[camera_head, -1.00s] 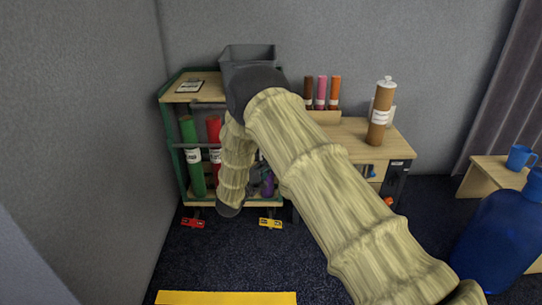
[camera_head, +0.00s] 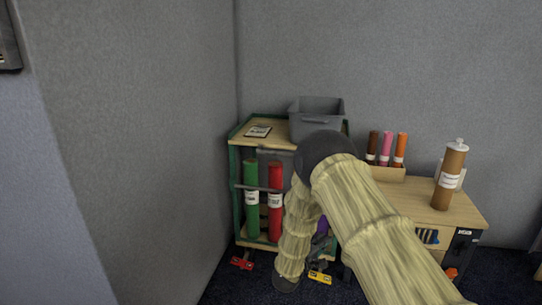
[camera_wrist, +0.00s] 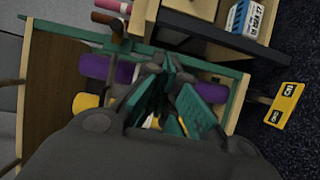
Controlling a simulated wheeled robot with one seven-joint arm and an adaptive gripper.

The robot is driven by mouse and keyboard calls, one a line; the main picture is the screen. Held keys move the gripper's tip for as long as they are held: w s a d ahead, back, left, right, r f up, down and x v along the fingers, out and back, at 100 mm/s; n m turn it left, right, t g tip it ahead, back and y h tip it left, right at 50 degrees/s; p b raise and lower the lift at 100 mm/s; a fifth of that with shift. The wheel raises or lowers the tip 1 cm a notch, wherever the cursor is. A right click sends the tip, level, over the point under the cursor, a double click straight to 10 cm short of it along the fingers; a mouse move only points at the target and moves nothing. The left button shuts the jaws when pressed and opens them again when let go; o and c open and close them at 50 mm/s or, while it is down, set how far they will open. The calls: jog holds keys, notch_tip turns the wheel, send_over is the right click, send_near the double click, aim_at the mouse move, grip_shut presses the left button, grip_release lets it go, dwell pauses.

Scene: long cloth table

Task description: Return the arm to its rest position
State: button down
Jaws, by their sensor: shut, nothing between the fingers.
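My arm (camera_head: 365,215) in its tan sleeve reaches from the lower right toward the green-framed shelf cart and bends down at a dark elbow. In the wrist view my gripper (camera_wrist: 168,85) has its teal finger pads together with nothing between them. It is in front of the cart's shelves, where purple rolls (camera_wrist: 106,69) lie behind the fingers. The gripper's fingers are hidden in the head view.
The cart (camera_head: 234,190) holds a green roll (camera_head: 252,200), a red roll (camera_head: 275,203) and a grey bin (camera_head: 315,105) on top. A desk (camera_head: 440,208) with a brown cylinder (camera_head: 451,178) stands right. A grey wall (camera_head: 150,120) closes the left side.

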jog(key=s+d+f+m+g+y, duration=0.1)
jog(key=s+f+m+g+y, duration=0.2)
jog(key=s+f, duration=0.85)
jog(key=s+f+m+g+y, duration=0.1)
jog(key=s+f+g+y, duration=0.1)
jog(key=s+f+y, duration=0.9)
jog(key=s+a+r+m+g+h, duration=0.1)
jog(key=s+m+g, duration=0.25)
jog(key=s, duration=1.25)
jog(key=s+a+r+m+g+h, duration=0.15)
jog(key=s+g, duration=0.25)
jog(key=s, duration=1.2)
notch_tip(320, 180, up, 37)
jog(key=s+p, duration=0.1)
jog(key=p, duration=3.7)
jog(key=shift+y, duration=0.35)
jog(key=c, duration=2.2)
grip_release()
jog(key=shift+r, duration=0.1)
